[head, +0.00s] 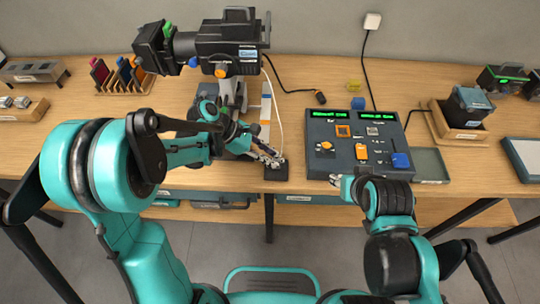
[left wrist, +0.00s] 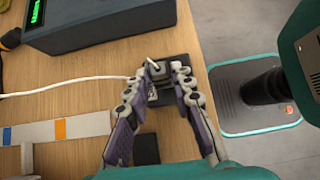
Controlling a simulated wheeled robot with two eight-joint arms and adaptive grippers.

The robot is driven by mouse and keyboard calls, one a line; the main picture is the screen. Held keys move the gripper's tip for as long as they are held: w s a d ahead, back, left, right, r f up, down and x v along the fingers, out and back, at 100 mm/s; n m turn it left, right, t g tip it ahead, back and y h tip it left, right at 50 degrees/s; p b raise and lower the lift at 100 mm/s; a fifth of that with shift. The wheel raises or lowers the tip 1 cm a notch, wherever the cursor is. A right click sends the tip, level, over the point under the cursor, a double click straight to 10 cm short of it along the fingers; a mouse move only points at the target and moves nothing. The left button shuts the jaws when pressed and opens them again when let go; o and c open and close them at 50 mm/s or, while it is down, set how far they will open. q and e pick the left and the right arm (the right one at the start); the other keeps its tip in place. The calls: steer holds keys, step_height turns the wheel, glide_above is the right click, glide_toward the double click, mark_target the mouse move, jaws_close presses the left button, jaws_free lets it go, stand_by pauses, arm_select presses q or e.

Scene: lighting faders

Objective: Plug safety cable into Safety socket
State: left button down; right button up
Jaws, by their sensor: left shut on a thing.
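My left gripper (head: 272,155) is shut at the front edge of the table, below the stage light (head: 228,45). In the left wrist view its two fingers (left wrist: 158,85) close around a small dark plug (left wrist: 158,69). A white cable (left wrist: 60,87) runs from the plug to the left; it also shows in the head view (head: 278,105). The plug is over a flat dark block (left wrist: 180,82), which sits at the table edge in the head view (head: 276,173). Whether the plug is seated in it I cannot tell. My right gripper (head: 346,184) is near the console's front edge, its jaws unclear.
The dark fader console (head: 325,155) with green displays stands right of my left gripper. A loose black cable end (head: 320,97) lies behind it. A grey tray (head: 430,165) and a wooden holder (head: 445,130) are farther right. A rack of coloured cards (head: 125,78) stands at left.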

stand_by(0.4)
arm_select(q)
steer(key=c, duration=1.2)
jaws_free()
steer(key=v, duration=1.2)
steer(key=s+a+m+t+y, duration=0.2)
steer(key=s+m+y, duration=0.1)
steer(key=m, duration=0.3)
steer(key=s+a+m+t+y, duration=0.2)
steer(key=s+a+m+y, duration=0.1)
steer(key=s+m, duration=0.2)
steer(key=s+a+m+t+y, duration=0.2)
steer(key=s+m+t, duration=0.1)
steer(key=m, duration=0.4)
steer(key=shift+s+a+y, duration=0.25)
steer(key=shift+s+y, duration=0.15)
steer(key=shift+s, duration=0.15)
